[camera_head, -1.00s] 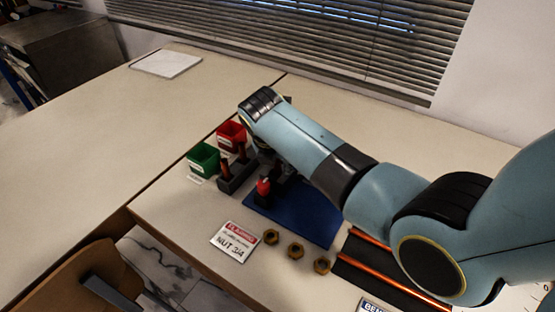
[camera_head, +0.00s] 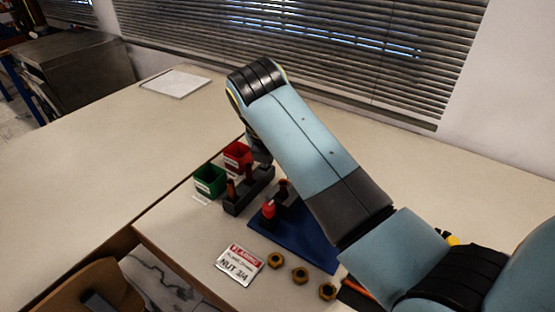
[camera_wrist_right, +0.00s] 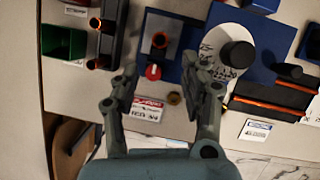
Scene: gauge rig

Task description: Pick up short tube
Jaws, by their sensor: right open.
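Two short copper-brown tubes stand upright in a dark rack; one (camera_head: 231,190) is at its near end and the other (camera_head: 250,174) farther back. In the right wrist view the rack (camera_wrist_right: 107,42) is left of my fingers, with orange tube rims showing. My right gripper (camera_wrist_right: 160,68) is open and empty, its two fingers spread above the red-knobbed fixture and blue base plate, right of the rack. In the head view my right arm hides most of this gripper. My left gripper is not in view.
A green bin (camera_head: 210,181) and a red bin (camera_head: 239,155) stand behind the rack. A blue base (camera_head: 300,238) carries a red-knobbed fixture (camera_head: 268,209). Brass nuts (camera_head: 300,275) and a sign (camera_head: 239,263) lie in front. A white dial (camera_wrist_right: 222,45) is right of my fingers.

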